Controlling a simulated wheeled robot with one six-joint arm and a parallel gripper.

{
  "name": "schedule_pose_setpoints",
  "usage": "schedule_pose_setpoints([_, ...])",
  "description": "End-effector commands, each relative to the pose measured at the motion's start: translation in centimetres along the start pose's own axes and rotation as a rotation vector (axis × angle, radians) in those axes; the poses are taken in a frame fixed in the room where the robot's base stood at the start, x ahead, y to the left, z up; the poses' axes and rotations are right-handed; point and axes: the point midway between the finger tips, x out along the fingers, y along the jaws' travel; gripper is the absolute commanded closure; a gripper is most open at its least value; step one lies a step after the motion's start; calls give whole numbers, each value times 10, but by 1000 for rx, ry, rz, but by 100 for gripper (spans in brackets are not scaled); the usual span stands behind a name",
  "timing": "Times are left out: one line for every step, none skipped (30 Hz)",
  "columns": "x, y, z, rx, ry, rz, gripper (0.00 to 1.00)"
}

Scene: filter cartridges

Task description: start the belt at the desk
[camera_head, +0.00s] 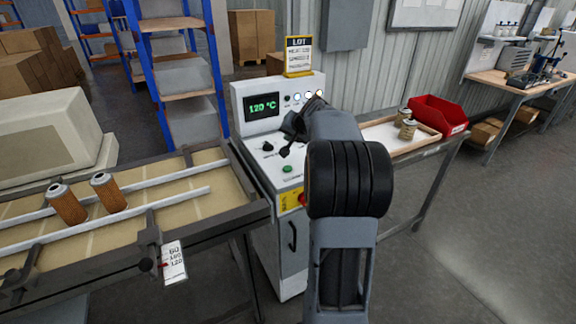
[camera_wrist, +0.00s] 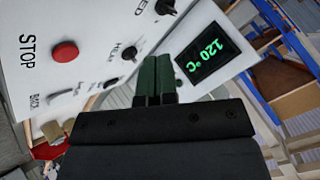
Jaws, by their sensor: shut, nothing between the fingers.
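The white control desk (camera_head: 268,176) stands at the right end of the belt (camera_head: 150,190). Its display (camera_head: 263,107) reads 120 °C and also shows in the wrist view (camera_wrist: 202,52). A green button (camera_head: 287,169) sits on the sloping top, below a black knob (camera_head: 267,146). The wrist view shows a red STOP button (camera_wrist: 65,52), a speed knob (camera_wrist: 165,7) and another knob (camera_wrist: 129,53). My gripper (camera_head: 289,124) is shut and empty above the desk top; its dark green fingers (camera_wrist: 157,68) show between display and knobs. My arm hides part of the desk.
Two orange cartridges (camera_head: 67,204) (camera_head: 108,192) stand on the belt between rails. A side table at right holds a tray (camera_head: 380,138) with cartridges and a red bin (camera_head: 437,114). Blue shelving (camera_head: 150,60) stands behind. Floor at right is clear.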

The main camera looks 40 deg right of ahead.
Motion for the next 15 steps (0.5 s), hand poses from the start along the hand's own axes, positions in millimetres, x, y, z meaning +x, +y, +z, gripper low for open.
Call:
schedule_pose_setpoints([0, 0, 0, 0, 0, 0, 100])
schedule_pose_setpoints([0, 0, 0, -1, -1, 0, 100])
schedule_pose_setpoints([0, 0, 0, -1, -1, 0, 100])
schedule_pose_setpoints([0, 0, 1, -1, -1, 0, 100])
schedule_pose_setpoints([0, 0, 1, -1, -1, 0, 100])
schedule_pose_setpoints([1, 0, 1, -1, -1, 0, 100])
schedule_pose_setpoints([1, 0, 1, -1, -1, 0, 100])
schedule_pose_setpoints([1, 1, 2, -1, -1, 0, 100])
schedule_pose_setpoints([2, 1, 2, -1, -1, 0, 100])
schedule_pose_setpoints([3, 2, 3, -1, -1, 0, 100])
schedule_pose_setpoints([4, 2, 3, -1, -2, 1, 100])
schedule_pose_setpoints([5, 3, 4, -1, -2, 1, 100])
schedule_pose_setpoints([6, 4, 5, -1, -2, 1, 100])
schedule_pose_setpoints([8, 5, 6, 0, -2, 1, 100])
schedule_pose_setpoints([10, 7, 8, 0, -2, 1, 100])
